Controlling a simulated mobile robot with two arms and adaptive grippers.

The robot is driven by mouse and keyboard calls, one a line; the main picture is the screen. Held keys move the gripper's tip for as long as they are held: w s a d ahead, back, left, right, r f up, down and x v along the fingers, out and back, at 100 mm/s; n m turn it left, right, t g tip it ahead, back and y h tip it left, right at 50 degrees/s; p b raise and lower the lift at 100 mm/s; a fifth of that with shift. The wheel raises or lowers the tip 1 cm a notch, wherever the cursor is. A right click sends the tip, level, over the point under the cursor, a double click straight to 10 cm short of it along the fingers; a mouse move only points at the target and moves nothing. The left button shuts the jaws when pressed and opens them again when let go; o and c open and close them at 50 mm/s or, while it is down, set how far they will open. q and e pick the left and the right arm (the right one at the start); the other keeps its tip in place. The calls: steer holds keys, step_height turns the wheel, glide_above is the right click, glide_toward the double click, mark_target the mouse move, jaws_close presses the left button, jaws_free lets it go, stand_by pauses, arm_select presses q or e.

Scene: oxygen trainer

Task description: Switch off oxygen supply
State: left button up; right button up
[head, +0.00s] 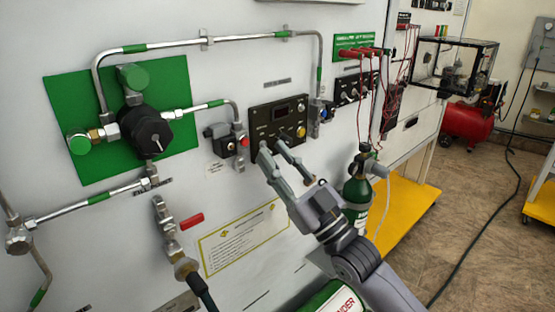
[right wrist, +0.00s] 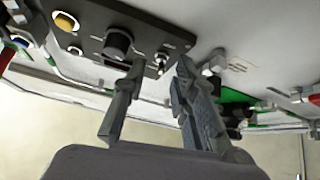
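A dark control panel (head: 258,117) with a small display and a yellow button (head: 301,131) is mounted on the pale wall board. It also shows at the top of the right wrist view (right wrist: 92,44), with a black round knob (right wrist: 118,41), a yellow button (right wrist: 66,21) and a small metal toggle switch (right wrist: 162,61). My right gripper (head: 270,144) is at the panel's lower edge, fingers spread. In the right wrist view its fingertips (right wrist: 158,66) lie on either side of the toggle in the picture; whether they touch it is unclear. My left gripper is out of view.
A green plate (head: 60,98) carries a black regulator (head: 146,132) and metal pipes on the left. A small black valve box (head: 222,140) with a red button sits left of the panel. A green cylinder (head: 357,192) stands right of my right arm, near hanging red leads (head: 384,88).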

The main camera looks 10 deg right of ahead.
steer(key=v, duration=1.2)
